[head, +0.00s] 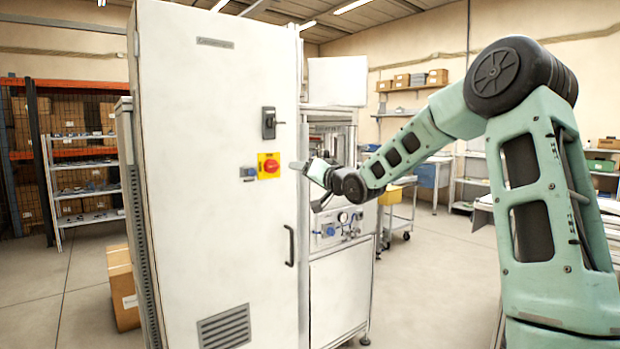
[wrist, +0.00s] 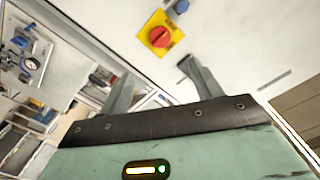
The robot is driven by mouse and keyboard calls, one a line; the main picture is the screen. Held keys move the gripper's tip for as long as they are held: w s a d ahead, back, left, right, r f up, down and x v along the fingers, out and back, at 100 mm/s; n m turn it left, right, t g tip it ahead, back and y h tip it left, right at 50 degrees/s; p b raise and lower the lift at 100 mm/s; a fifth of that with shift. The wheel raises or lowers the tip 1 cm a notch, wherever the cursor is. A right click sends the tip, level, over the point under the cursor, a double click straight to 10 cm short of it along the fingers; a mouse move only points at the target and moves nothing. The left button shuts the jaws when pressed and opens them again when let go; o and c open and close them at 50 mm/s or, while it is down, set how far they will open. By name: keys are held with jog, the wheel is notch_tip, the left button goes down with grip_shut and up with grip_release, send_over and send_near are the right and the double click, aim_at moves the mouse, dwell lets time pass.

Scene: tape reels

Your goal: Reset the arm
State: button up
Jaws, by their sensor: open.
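My gripper (head: 306,187) is at the end of my green arm, which reaches in from the right. It is in front of the right edge of a tall white cabinet (head: 222,245). In the wrist view my gripper (wrist: 162,82) has its two grey fingers spread apart with nothing between them. A red rotary switch on a yellow plate (head: 271,166) is on the cabinet door, left of the fingers in the head view. In the wrist view this switch (wrist: 159,37) appears beyond the fingertips. I cannot tell whether a finger touches the cabinet.
The cabinet door has a black latch (head: 268,122), a small blue switch (head: 248,173) and a dark handle (head: 290,245). A machine with gauges (head: 337,228) stands right of the cabinet. A cardboard box (head: 122,290) is on the floor at left.

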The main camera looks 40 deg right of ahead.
jog(key=shift+s, duration=0.8)
jog(key=s+a+f+n+g+y+p, duration=0.1)
jog(key=s+a+f+n+g, duration=0.2)
jog(key=a, duration=0.6)
jog(key=s+a+f+n+g+y, duration=0.1)
jog(key=s+a+f+g, duration=0.3)
jog(key=a, duration=0.5)
jog(key=s+a+f+n+g+p, duration=0.1)
jog(key=s+a+f+n, duration=0.15)
jog(key=a+f, duration=0.45)
jog(key=s+a+f+n+g, duration=0.1)
jog(key=s+a+g, duration=0.1)
jog(key=s+a, duration=0.4)
jog(key=s+a+f+n+g, duration=0.1)
jog(key=s+a+n+g, duration=0.15)
jog(key=s, duration=0.55)
jog(key=s+a+f+n+g+h+p, duration=0.1)
jog(key=s+g, duration=0.4)
jog(key=s, duration=1.4)
jog(key=a+f+n+h, duration=0.1)
jog(key=n, duration=0.1)
jog(key=shift+s+n+p, duration=0.35)
jog(key=shift+n+p, duration=0.05)
